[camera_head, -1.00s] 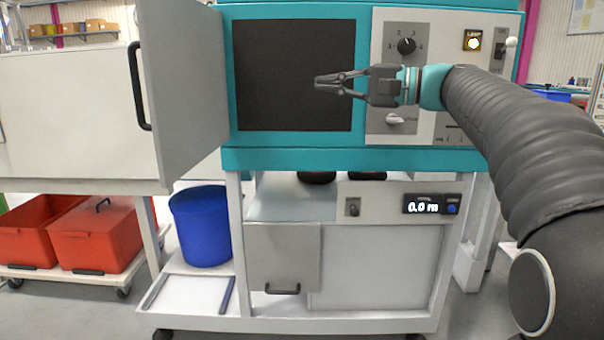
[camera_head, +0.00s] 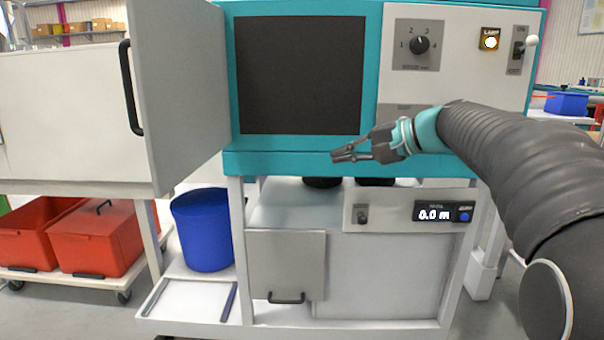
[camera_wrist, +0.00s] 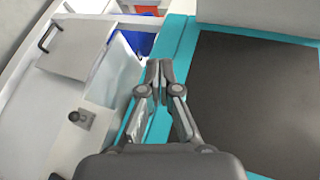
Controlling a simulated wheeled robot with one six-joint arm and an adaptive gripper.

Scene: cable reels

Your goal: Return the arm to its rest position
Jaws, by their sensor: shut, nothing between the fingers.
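My gripper (camera_head: 343,154) is in front of the teal lower edge of the machine (camera_head: 290,161), pointing left and a little down, empty. Its fingers are closed together in the wrist view (camera_wrist: 160,72). My arm reaches in from the right side of the head view. The machine has a dark square panel (camera_head: 300,75), a rotary knob (camera_head: 420,44), a lit lamp (camera_head: 490,42) and a toggle switch (camera_head: 529,42). The dark panel also shows at the right of the wrist view (camera_wrist: 255,100).
A grey door (camera_head: 185,90) with a black handle stands open at the left. A lower unit (camera_head: 385,255) carries a display reading 0.0 m (camera_head: 434,214). A blue bin (camera_head: 204,230) and red bins (camera_head: 100,240) stand at lower left. Space before the machine looks clear.

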